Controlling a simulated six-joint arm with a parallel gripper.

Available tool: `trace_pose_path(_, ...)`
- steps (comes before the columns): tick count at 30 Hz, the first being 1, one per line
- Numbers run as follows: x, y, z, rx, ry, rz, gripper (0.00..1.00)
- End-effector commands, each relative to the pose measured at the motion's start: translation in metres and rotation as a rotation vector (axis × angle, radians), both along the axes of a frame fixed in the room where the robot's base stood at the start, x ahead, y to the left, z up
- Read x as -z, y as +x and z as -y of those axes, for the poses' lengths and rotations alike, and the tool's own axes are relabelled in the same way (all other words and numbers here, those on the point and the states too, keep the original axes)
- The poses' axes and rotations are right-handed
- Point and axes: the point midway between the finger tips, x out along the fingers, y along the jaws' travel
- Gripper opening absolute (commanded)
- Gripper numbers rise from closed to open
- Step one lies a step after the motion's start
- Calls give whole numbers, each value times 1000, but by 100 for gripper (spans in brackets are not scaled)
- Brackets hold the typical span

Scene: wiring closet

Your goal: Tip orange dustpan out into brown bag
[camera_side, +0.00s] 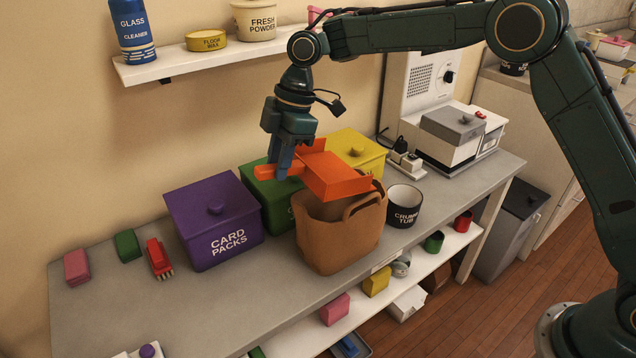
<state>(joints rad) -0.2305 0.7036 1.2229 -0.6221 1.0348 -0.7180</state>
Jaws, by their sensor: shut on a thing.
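The orange dustpan (332,176) is held above the brown bag (341,240), its pan over the bag's opening. My gripper (281,172) is shut on the dustpan's handle, at the left of the pan. The pan looks slightly tilted; its inside is mostly hidden by its wall, so I cannot tell what it holds. The brown bag stands upright and open on the grey bench, with a looped handle on its right side. The bag's inside is largely hidden under the dustpan.
A purple box (214,222), a green box (264,193) and a yellow box (356,148) stand behind and beside the bag. A shelf (200,66) with containers hangs above.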

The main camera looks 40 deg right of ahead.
Motion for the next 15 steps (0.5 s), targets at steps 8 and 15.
trace_pose_path(8,16,0,-8,-1,-106,-7,0)
trace_pose_path(15,25,0,-10,-2,-166,-10,0)
